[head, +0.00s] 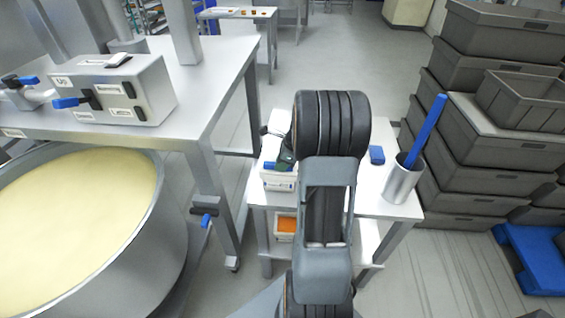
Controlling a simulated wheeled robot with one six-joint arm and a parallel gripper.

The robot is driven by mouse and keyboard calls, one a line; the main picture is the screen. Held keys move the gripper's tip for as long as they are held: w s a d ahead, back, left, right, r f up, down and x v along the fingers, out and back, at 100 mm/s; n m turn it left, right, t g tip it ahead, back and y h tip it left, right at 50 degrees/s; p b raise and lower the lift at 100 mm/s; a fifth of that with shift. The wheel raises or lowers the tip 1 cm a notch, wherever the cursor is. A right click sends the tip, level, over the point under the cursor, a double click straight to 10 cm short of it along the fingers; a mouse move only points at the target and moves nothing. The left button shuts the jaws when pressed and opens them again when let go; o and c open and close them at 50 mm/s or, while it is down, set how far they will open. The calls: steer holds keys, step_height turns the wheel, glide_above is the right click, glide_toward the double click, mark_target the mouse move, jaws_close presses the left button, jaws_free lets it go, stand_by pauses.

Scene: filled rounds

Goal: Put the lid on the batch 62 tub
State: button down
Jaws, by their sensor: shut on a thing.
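My arm reaches over a small white table, and its dark wrist hides much of the tabletop. Part of my gripper (284,150) shows at the left of the wrist, above a small white box (279,181) with a blue part and labels. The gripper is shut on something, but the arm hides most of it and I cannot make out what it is. I cannot pick out a batch 62 mark or a lid. A container with orange contents (286,225) is on the shelf below.
A blue block (376,155) and a metal cup (403,182) with a blue-handled tool stand on the small table's right side. A large vat (150,245) of pale yellow stuff and a steel table (205,90) are at left. Stacked grey crates (485,150) rise at right.

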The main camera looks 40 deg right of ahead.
steer(key=shift+f, duration=0.25)
stand_by(0.6)
steer(key=shift+c, duration=2.3)
jaws_free()
steer(key=shift+r, duration=0.1)
step_height(320, 180, up, 7)
steer(key=p, duration=0.6)
steer(key=shift+p, duration=0.3)
